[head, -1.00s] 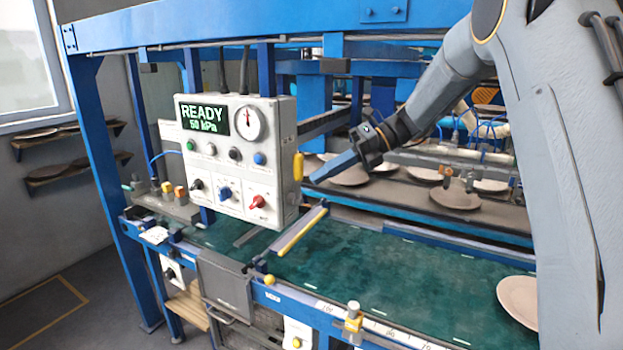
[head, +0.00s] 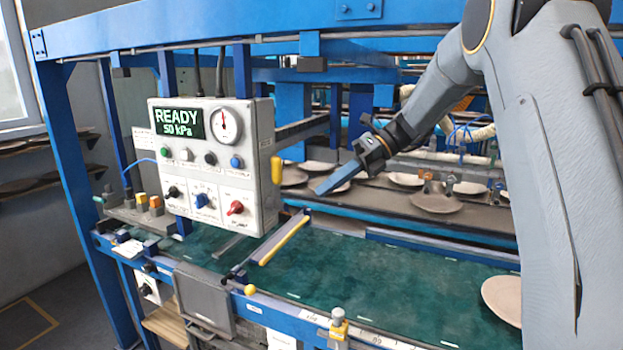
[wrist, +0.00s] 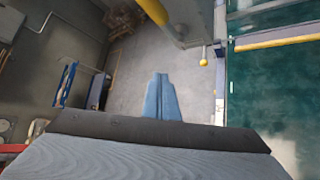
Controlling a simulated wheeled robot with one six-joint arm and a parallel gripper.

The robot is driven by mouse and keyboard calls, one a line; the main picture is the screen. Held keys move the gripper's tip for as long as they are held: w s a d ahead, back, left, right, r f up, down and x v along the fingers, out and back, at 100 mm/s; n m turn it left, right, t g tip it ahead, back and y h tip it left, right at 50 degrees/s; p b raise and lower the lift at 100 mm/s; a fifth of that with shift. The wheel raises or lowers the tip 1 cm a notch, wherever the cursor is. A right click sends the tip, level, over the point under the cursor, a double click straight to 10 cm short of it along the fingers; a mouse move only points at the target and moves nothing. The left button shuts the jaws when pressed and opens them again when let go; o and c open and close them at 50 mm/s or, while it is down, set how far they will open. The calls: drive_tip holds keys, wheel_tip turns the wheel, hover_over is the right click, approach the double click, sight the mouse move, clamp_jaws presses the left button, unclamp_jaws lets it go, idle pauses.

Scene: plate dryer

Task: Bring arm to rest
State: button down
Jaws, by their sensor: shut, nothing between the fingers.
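My gripper (head: 322,189) is shut and empty in the head view. It hangs in the air above the green belt (head: 400,275), to the right of the control box (head: 217,150). In the wrist view my shut gripper (wrist: 161,80) points down over grey floor (wrist: 150,50), its two blue fingers together. My arm reaches in from the upper right of the head view. The control box display reads READY, 50 kPa.
A yellow-edged bar (head: 284,241) crosses the belt below my gripper. A plate (head: 503,299) lies at the belt's right end. More plates (head: 437,202) sit on a dark conveyor behind. A blue beam (head: 250,32) runs overhead.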

drive_tip(key=s+d+f+n+t+h+b, duration=0.1)
drive_tip(key=s+d+f+n+h+b, duration=0.2)
drive_tip(key=s+f+n, duration=0.9)
drive_tip(key=s+d+f+n+t+h+b, duration=0.2)
drive_tip(key=s+d+f+n+h, duration=0.6)
drive_tip(key=s+f+n, duration=0.5)
drive_tip(key=shift+d+n+t+b, duration=0.3)
drive_tip(key=shift+d+n+b, duration=0.2)
drive_tip(key=shift+n, duration=0.1)
